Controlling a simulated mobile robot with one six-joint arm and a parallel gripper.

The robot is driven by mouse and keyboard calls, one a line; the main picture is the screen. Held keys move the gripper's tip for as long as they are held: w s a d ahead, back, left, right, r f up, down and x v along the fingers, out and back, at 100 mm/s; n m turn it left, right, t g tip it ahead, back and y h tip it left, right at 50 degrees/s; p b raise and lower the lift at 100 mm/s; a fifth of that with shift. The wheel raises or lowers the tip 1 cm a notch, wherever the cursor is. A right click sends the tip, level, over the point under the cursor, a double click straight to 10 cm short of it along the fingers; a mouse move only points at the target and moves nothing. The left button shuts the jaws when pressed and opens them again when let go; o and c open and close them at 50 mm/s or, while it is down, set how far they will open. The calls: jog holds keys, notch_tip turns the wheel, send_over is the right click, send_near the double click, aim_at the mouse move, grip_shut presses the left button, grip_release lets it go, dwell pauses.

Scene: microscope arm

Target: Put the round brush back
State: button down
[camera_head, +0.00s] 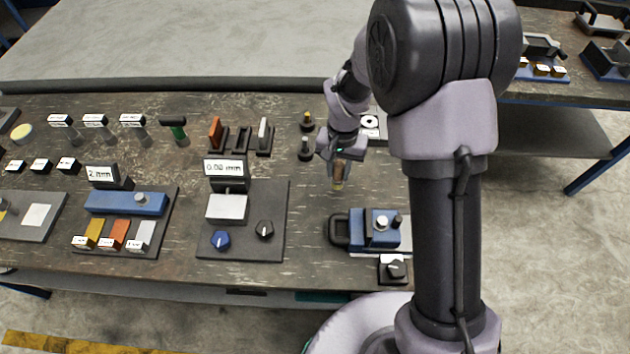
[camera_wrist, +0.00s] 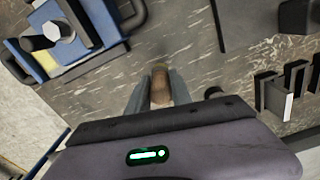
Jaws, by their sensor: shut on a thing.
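My gripper (camera_head: 338,172) points down over the right part of the bench and is shut on the round brush (camera_head: 338,184), a small brown piece. In the wrist view the brush (camera_wrist: 161,84) shows as a brown block between the two grey fingers (camera_wrist: 158,92); its lower end is hard to make out. Just left of my gripper stand two small black round holders, the rear one (camera_head: 307,122) with a yellow top and the front one (camera_head: 305,149) with a grey top. I cannot tell which place belongs to the brush.
A black slotted rack (camera_head: 242,142) holds an orange piece and a pale piece. A blue vise-like device (camera_head: 375,228) stands in front of my gripper. A panel with two knobs (camera_head: 272,195) lies to the left. Bare bench lies between them.

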jog(key=a+f, duration=0.1)
jog(key=a, duration=0.1)
jog(key=a+f+b, duration=0.1)
jog(key=a, duration=0.1)
jog(key=w+a+f+b, duration=0.1)
jog(key=f, duration=0.1)
jog(key=shift+a, duration=0.4)
jog(key=shift+f, duration=0.1)
jog(key=shift+f+b, duration=0.15)
jog(key=shift+b, duration=0.2)
jog(key=c, duration=1.1)
grip_release()
jog(key=shift+c, duration=0.2)
